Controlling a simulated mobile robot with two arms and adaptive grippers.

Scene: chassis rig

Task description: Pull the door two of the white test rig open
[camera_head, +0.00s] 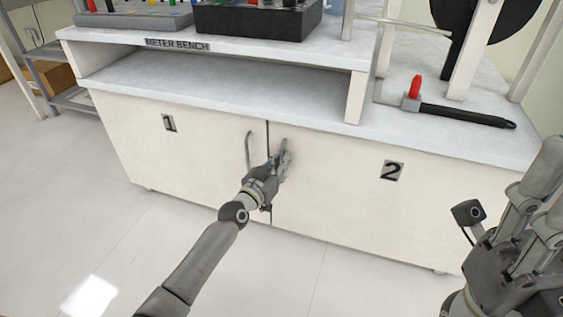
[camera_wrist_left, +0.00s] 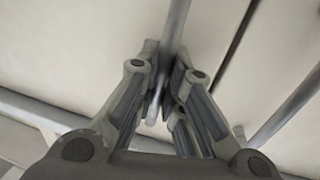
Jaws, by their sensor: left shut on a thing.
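The white test rig (camera_head: 180,98) has two doors side by side below its counter. Door two (camera_head: 340,205), marked with a 2, is on the right and looks closed, level with door one (camera_head: 190,155) on the left. My left gripper (camera_head: 279,160) is at the left edge of door two, shut on its upright handle; the handle bar (camera_wrist_left: 174,35) passes between the fingers in the left wrist view. The gripper hides most of this handle in the head view. My right gripper (camera_head: 515,225) is raised at the right edge, apart from the rig; its finger opening is unclear.
Door one's handle (camera_head: 248,150) stands just left of my left gripper. A black-handled tool (camera_head: 465,116) and a red-topped part (camera_head: 415,88) lie on the counter. The tiled floor (camera_head: 120,235) before the rig is clear.

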